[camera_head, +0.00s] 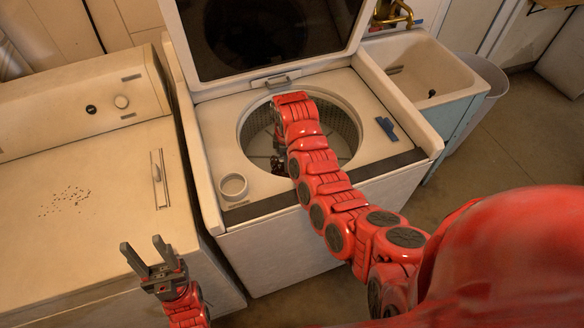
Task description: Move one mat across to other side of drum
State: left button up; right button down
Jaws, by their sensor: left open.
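The washer's round metal drum (347,125) is open under its raised lid. My right arm reaches over the washer from the right, and its gripper (278,158) points down into the drum. Its fingers are dark and partly hidden by the wrist, so I cannot tell whether they are open or hold anything. No mat can be clearly made out; the drum floor is mostly hidden by my right arm. My left gripper (144,243) is open and empty, with two grey fingers spread, in front of the left machine and well away from the drum.
The left machine's top (110,165) holds dark specks (66,200) and is otherwise mostly clear. A utility sink (425,70) and a grey bin (492,85) stand at right.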

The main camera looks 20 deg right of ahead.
jog(key=shift+s+f, duration=0.15)
jog(key=shift+f, duration=0.35)
notch_tip(320, 180, down, 3)
jog(key=shift+r+p, duration=0.2)
jog(key=shift+p, duration=0.25)
jog(key=shift+f, duration=0.15)
jog(key=shift+f, duration=0.1)
jog(key=c, duration=0.6)
grip_release()
jog(key=shift+c, duration=0.2)
